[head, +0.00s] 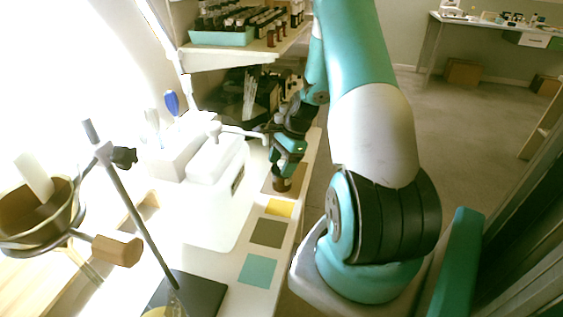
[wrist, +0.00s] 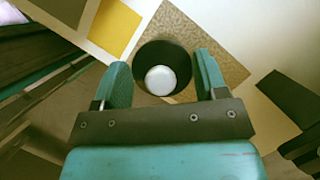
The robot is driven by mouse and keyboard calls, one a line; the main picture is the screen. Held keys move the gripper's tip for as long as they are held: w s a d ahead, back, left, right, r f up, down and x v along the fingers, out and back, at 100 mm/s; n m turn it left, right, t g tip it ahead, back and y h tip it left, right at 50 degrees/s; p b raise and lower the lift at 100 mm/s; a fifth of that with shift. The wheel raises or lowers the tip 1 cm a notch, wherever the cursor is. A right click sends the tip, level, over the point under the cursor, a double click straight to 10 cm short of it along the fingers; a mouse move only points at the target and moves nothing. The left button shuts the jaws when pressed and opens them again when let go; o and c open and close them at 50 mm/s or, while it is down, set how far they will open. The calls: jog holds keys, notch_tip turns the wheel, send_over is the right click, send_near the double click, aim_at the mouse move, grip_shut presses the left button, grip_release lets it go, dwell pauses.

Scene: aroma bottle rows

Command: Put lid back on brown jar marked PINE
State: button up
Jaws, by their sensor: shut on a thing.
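My gripper (wrist: 162,78) points down in the wrist view, its two teal fingers on either side of a dark round piece (wrist: 143,61) with a pale disc in its middle. It is shut on this piece, which looks like a lid seen from above, though I cannot read any marking. In the head view, my gripper (head: 287,163) is over a small brown jar (head: 282,185) on a brown square near the bench's right edge. No PINE label is legible. Whether the held piece touches the jar is hidden by the fingers.
Yellow (head: 280,208), olive (head: 269,233) and teal (head: 258,271) squares lie along the bench edge. A white container (head: 217,190) stands left of my gripper. A shelf above holds a bottle tray (head: 222,37). A stand rod (head: 138,215) is at front left.

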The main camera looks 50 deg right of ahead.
dwell(0.4)
jog(key=o, duration=1)
jog(key=shift+o, duration=0.3)
jog(key=shift+r, duration=0.1)
jog(key=shift+r+p, duration=3.4)
jog(key=shift+r, duration=0.05)
grip_shut()
